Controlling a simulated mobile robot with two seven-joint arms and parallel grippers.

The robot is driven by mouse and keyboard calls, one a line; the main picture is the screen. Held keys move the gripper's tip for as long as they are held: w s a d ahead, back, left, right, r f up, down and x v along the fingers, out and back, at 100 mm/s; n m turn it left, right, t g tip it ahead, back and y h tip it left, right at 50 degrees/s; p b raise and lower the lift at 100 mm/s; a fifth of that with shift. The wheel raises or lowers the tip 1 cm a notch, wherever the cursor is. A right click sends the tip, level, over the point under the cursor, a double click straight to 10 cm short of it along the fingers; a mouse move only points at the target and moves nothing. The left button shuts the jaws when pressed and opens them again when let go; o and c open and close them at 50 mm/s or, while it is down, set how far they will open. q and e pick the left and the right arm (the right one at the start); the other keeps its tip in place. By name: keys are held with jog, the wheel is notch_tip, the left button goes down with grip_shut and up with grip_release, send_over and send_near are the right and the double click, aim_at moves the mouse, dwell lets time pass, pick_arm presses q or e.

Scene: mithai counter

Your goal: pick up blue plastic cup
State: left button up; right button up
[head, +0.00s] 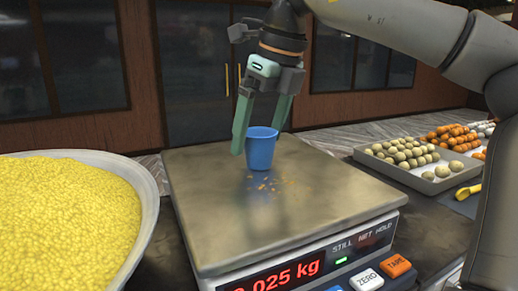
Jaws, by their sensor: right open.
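The blue plastic cup (261,150) stands upright on the metal pan of the weighing scale (310,205), toward its back. My right gripper (259,138) comes down from above and is open. One finger is at the cup's left side and the other is behind or over its right rim. I cannot tell whether either finger touches the cup. My left gripper is not in view.
A large bowl (152,205) of yellow grains stands at the left, close to the scale. A tray (425,183) of round sweets lies at the right, with a yellow-handled tool (467,191) beside it. Small orange crumbs lie in front of the cup. The scale's display (285,276) shows red digits.

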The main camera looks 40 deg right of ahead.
jog(key=shift+f, duration=0.15)
jog(key=c, duration=1.3)
jog(key=shift+o, duration=0.2)
